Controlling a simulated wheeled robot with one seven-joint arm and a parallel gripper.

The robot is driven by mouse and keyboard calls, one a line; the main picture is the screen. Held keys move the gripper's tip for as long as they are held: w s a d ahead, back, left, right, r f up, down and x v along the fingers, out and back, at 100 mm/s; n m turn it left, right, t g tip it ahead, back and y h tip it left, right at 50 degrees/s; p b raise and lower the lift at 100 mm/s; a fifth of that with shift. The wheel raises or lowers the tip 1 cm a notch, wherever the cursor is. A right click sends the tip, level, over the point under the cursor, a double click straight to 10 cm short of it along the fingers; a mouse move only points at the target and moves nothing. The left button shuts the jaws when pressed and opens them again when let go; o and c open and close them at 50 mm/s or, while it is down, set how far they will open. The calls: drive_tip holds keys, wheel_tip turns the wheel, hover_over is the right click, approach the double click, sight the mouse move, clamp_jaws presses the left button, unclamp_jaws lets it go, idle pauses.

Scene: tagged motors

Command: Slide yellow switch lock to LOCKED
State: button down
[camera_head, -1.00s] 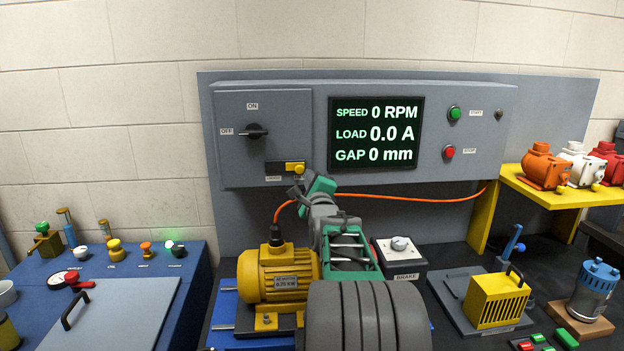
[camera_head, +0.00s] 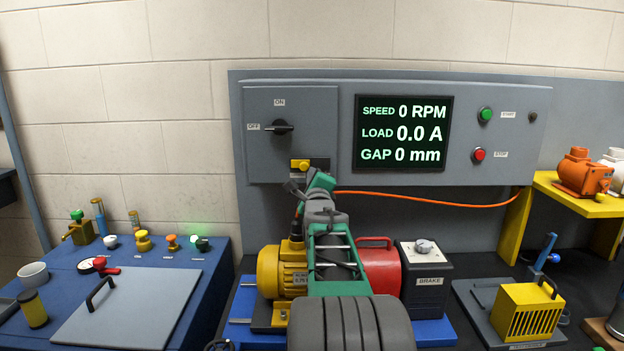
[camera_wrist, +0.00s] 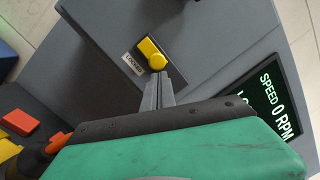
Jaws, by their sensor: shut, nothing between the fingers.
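The yellow switch lock (camera_head: 300,165) is a small slider on a dark plate, low on the grey control panel. It sits at the plate's left end, above a small white label. In the wrist view the yellow slider (camera_wrist: 149,49) with its round knob lies beside a label (camera_wrist: 132,63) reading LOCKED. My gripper (camera_wrist: 158,80) is shut and empty, its fingertips just below the knob; I cannot tell whether they touch it. In the head view my gripper (camera_head: 292,187) is small, below the lock, and partly hidden by my arm.
The display (camera_head: 403,134) reads 0 RPM, 0.0 A and 0 mm. An orange cable (camera_head: 430,199) runs right from behind my arm.

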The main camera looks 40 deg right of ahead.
drive_tip(key=s+a+f+b, duration=0.2)
drive_tip(key=s+a+b, duration=0.2)
drive_tip(key=s, duration=0.6)
drive_tip(key=shift+s+f, duration=0.25)
drive_tip(key=shift+f, duration=0.15)
drive_tip(key=shift+a, duration=0.1)
